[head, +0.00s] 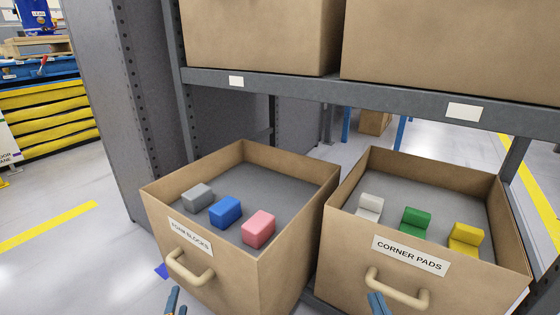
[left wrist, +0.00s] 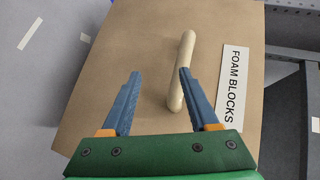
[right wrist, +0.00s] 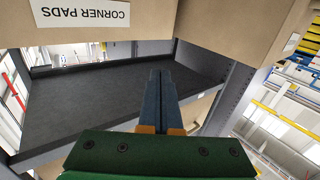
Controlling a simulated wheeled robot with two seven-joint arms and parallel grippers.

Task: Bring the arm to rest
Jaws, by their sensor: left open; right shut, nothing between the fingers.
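The foam blocks bin (head: 275,255) stands on the left, with a pale bar handle (head: 188,270) on its front. My left gripper (head: 174,301) is just below that handle in the head view. In the left wrist view its fingers (left wrist: 160,74) are open and the handle (left wrist: 186,50) is by the right fingertip, not clamped. The corner pads bin (head: 345,237) stands on the right with its own handle (head: 398,291). My right gripper (head: 377,303) shows at the bottom edge near that handle. In the right wrist view its fingers (right wrist: 161,75) are shut and empty, below the corner pads label (right wrist: 80,13).
The left bin holds grey (head: 197,197), blue (head: 225,212) and pink (head: 258,229) blocks. The right bin holds white (head: 369,206), green (head: 415,221) and yellow (head: 465,238) pads. A grey shelf beam (head: 350,92) carries large boxes above. Open floor (head: 60,265) lies left.

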